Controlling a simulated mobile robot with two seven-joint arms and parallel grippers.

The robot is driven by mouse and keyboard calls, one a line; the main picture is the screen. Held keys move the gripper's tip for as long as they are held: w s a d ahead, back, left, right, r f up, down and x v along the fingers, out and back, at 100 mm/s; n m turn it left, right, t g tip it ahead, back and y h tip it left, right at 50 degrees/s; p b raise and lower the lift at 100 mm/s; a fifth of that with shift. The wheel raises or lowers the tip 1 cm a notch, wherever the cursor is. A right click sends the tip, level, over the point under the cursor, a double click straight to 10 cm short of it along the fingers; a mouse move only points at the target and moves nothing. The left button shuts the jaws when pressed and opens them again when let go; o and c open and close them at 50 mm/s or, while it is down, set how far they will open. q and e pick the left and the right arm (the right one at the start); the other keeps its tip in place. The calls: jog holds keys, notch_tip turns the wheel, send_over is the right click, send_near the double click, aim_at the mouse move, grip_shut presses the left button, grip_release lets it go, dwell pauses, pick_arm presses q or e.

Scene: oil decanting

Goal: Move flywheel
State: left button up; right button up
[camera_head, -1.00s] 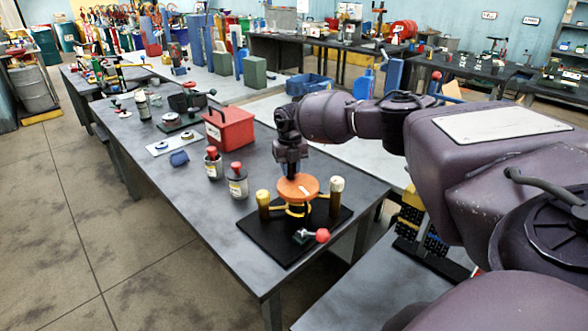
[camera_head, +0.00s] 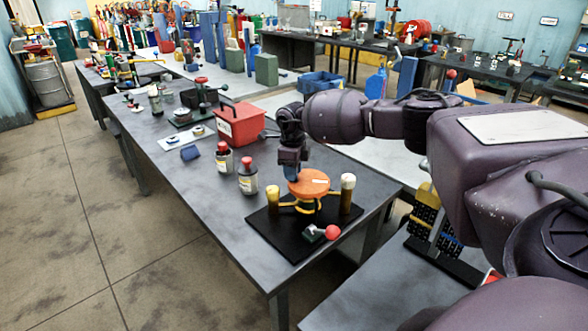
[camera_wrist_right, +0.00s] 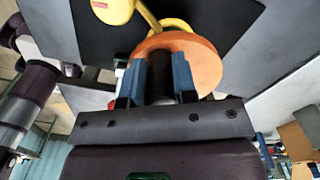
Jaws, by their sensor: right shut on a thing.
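The flywheel is an orange disc (camera_head: 309,183) on a stand with a black base plate (camera_head: 287,243). Yellow curved arms show under the disc, with a post on each side. My right gripper (camera_head: 292,172) is at the disc's far left edge. In the right wrist view its two blue fingers (camera_wrist_right: 160,80) reach the orange disc (camera_wrist_right: 205,62), with a dark round part between them. The gripper is shut on the flywheel; the exact contact is partly hidden. My left gripper is not in view.
A red-knobbed lever (camera_head: 331,232) stands at the plate's front. Two red-capped bottles (camera_head: 247,180) and a red box (camera_head: 240,126) stand to the left on the grey table (camera_head: 215,225). The table's front left is clear.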

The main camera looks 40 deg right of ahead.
aim_at(297, 187)
jog(key=n, duration=0.1)
jog(key=s+n, duration=0.1)
jog(key=shift+a+n, duration=0.35)
jog(key=shift+n, duration=0.05)
jog(key=n, duration=0.1)
jog(key=s+n, duration=0.1)
jog(key=n, duration=0.1)
jog(key=shift+s+a+b, duration=0.1)
jog(key=shift+a+b, duration=0.1)
jog(key=shift+b, duration=0.2)
jog(key=shift+s+a+n+b, duration=0.15)
jog(key=shift+s+n, duration=0.15)
jog(key=shift+n, duration=0.55)
jog(key=shift+s+d+n+b, duration=0.15)
jog(key=shift+s+n, duration=0.1)
jog(key=shift+n, duration=0.6)
jog(key=shift+s+a+r, duration=0.1)
jog(key=shift+n, duration=0.3)
jog(key=o, duration=0.9)
